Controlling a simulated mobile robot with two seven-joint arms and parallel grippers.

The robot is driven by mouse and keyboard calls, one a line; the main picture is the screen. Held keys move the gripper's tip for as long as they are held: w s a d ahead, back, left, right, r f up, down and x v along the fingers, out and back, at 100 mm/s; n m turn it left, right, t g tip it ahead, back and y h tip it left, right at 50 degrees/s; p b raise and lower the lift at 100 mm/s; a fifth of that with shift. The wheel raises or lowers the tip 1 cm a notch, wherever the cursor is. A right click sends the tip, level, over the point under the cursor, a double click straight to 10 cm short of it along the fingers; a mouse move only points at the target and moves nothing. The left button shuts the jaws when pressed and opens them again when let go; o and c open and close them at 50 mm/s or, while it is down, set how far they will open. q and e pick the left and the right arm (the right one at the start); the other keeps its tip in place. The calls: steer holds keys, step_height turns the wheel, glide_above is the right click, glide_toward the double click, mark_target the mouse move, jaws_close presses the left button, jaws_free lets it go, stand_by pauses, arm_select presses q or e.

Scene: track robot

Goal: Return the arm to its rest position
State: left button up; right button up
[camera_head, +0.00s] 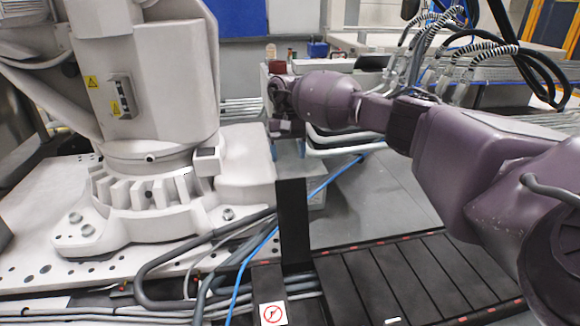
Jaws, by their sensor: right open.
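My right arm (440,140), dull purple, comes in from the right edge and reaches across to the middle of the head view. My right gripper (277,108) is at its far end, small and seen from behind and the side. It is open, and I see nothing held in it. It shows just right of the big white robot's body, above the grey floor area. The wrist hides part of the gripper and what lies behind it. My left arm and gripper are not in view.
A large white industrial robot (160,80) stands on a white plate at the left. Grey and blue cables (240,255) run along its foot. A black slatted track cover (400,280) lies in front. Hoses (430,50) and equipment stand at the back right.

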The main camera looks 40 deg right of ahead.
steer(key=shift+w+d+r, duration=0.15)
steer(key=shift+w+r, duration=0.05)
steer(key=shift+r, duration=0.5)
